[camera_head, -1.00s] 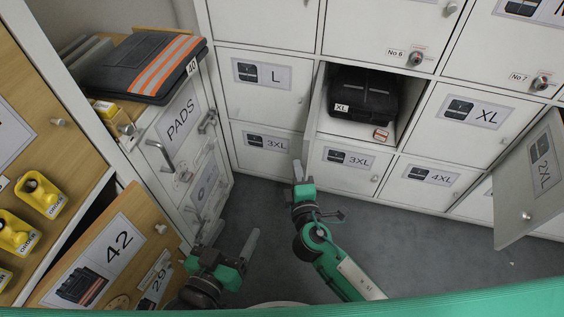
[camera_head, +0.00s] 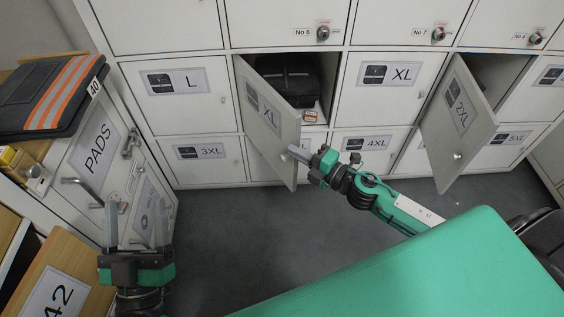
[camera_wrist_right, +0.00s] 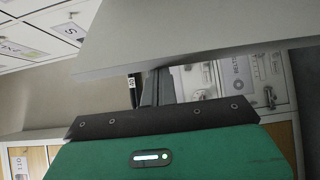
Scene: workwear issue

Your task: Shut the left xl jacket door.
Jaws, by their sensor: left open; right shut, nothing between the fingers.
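The left XL door (camera_head: 262,118) is a light grey panel with an XL jacket label. It stands partly open, hinged on its left side. Behind it a dark folded jacket (camera_head: 300,82) shows in the compartment, partly hidden by the door. My right gripper (camera_head: 297,152) is shut and empty, its tips at the door's free edge; contact is not clear. In the right wrist view a large pale panel (camera_wrist_right: 200,28), apparently this door, lies just above the shut fingers (camera_wrist_right: 158,88). My left gripper (camera_head: 136,222) is open and empty, low in front of the PADS cabinet.
A second XL door (camera_head: 388,88) to the right is shut. The 2XL door (camera_head: 458,118) stands open towards me. The PADS cabinet (camera_head: 95,150) and an open wooden 42 door (camera_head: 62,285) are at left. Grey floor (camera_head: 235,230) is clear between my grippers.

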